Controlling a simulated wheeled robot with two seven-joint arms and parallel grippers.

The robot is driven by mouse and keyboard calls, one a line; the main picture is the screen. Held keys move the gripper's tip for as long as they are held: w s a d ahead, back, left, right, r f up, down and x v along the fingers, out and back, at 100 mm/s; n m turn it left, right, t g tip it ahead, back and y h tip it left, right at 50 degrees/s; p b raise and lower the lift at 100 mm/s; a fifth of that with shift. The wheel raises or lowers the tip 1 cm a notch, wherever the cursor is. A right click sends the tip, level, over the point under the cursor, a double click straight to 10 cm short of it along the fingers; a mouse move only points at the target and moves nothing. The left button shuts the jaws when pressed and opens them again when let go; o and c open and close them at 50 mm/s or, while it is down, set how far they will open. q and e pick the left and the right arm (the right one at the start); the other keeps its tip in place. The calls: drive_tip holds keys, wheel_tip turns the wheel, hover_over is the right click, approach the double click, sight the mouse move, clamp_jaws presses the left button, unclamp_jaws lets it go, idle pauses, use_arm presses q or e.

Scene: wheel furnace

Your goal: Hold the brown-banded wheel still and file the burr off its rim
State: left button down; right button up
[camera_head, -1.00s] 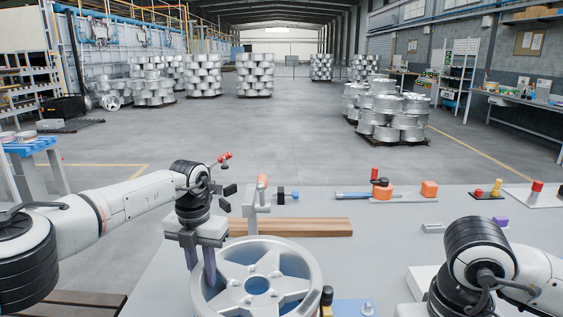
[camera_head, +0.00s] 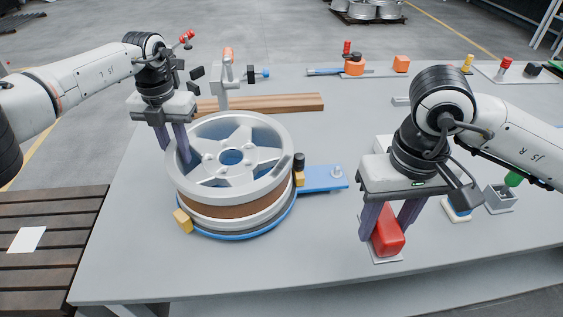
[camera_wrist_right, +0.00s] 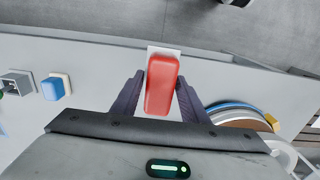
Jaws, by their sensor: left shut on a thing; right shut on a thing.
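The silver five-spoke wheel (camera_head: 232,190) with a brown band around its side lies flat on a round blue fixture (camera_head: 240,236) with yellow blocks at its edge. It shows partly in the right wrist view (camera_wrist_right: 240,120). My left gripper (camera_head: 183,148) is shut on the wheel's rim at its left, fingers pointing down. My right gripper (camera_head: 388,232) is shut on a red rounded block (camera_head: 390,238), which stands on a pale plate near the front of the table. The red block is between the fingers in the wrist view (camera_wrist_right: 160,85). I cannot make out a burr.
A blue arm with a small knob (camera_head: 325,178) juts right from the fixture. Wooden planks (camera_head: 270,103) and a grey stand (camera_head: 224,80) lie behind the wheel. A grey box (camera_head: 500,198) and a blue-and-white block (camera_head: 457,210) are right of my right gripper. Table between wheel and right gripper is clear.

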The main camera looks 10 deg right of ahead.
sight(271, 179)
use_arm(q)
drive_tip(key=shift+w+a+r, duration=0.1)
drive_tip(key=shift+w+a, duration=0.05)
drive_tip(key=shift+a, duration=0.15)
